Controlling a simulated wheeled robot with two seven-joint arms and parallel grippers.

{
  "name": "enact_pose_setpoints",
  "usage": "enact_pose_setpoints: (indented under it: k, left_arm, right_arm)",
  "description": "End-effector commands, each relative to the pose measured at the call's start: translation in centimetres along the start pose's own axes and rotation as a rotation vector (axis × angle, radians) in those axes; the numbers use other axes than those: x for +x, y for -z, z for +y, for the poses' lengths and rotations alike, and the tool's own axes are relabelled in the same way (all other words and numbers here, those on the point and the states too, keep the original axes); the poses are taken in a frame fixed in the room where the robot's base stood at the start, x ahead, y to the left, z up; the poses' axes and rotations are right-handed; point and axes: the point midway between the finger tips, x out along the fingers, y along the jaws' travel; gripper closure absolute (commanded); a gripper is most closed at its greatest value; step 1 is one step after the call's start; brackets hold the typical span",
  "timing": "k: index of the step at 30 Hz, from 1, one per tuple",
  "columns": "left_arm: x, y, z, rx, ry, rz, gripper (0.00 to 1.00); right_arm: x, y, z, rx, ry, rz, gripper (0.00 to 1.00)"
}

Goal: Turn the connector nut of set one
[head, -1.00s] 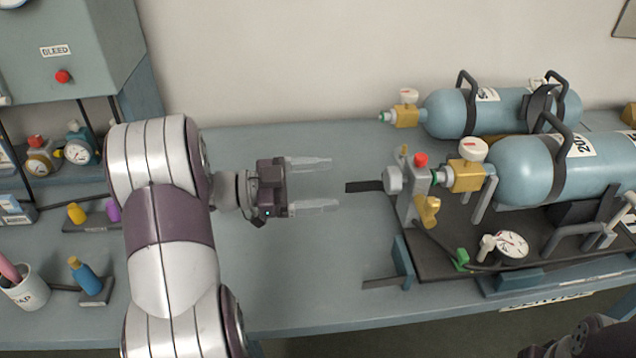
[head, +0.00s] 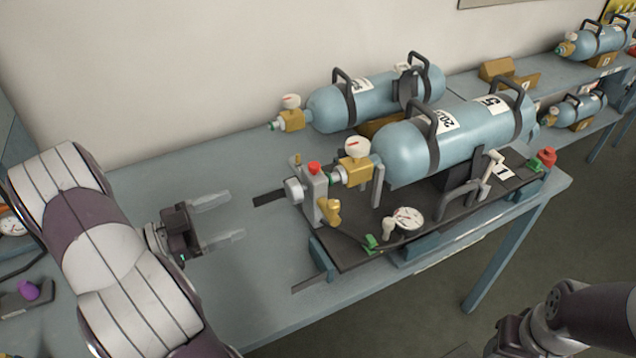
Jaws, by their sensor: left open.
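Set one lies on a dark base plate (head: 350,250) marked with a "1" label, with a large blue cylinder (head: 400,150) strapped on it. At its left end are a brass valve with a white gauge (head: 357,148) and a grey connector block (head: 315,196) with a red cap. A round grey nut or knob (head: 293,190) sticks out of the block's left side. My left gripper (head: 222,218) is open and empty above the bench, left of that nut, fingers pointing at it with a clear gap. My right arm shows at the lower right; its fingertips cannot be made out.
A second blue cylinder (head: 375,100) lies behind set one. A yellow lever (head: 329,211) and a flat gauge (head: 408,217) sit near the block and plate front. The bench (head: 230,280) around my left gripper is clear.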

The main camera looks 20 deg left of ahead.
Motion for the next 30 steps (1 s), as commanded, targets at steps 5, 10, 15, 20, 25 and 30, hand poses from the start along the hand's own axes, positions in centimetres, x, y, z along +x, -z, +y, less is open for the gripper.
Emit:
enact_pose_setpoints:
  k: [5,10,15,20,25,30]
  left_arm:
    - [1.9,0.0,0.2,0.034,-0.013,0.0,0.21]
    - [6.4,0.1,0.3,0.033,-0.017,0.001,0.21]
    - [10.2,0.0,0.4,0.033,-0.015,0.0,0.21]
    - [12.2,-0.1,0.3,0.033,-0.012,-0.001,0.21]
    - [12.8,-0.1,0.3,0.034,-0.01,-0.002,0.21]
    - [12.8,-0.1,0.3,0.034,-0.009,-0.001,0.21]
  right_arm:
    - [-0.2,0.0,0.0,0.0,0.0,-0.001,0.49]
    - [-0.8,0.1,0.0,0.0,0.0,0.0,0.49]
    - [-1.3,0.1,0.0,0.0,0.0,0.0,0.49]
    - [-1.4,0.2,0.0,0.0,0.0,0.0,0.49]
    - [-1.5,0.2,0.0,0.0,0.0,0.0,0.49]
    - [-1.5,0.2,0.0,0.0,0.0,0.0,0.49]
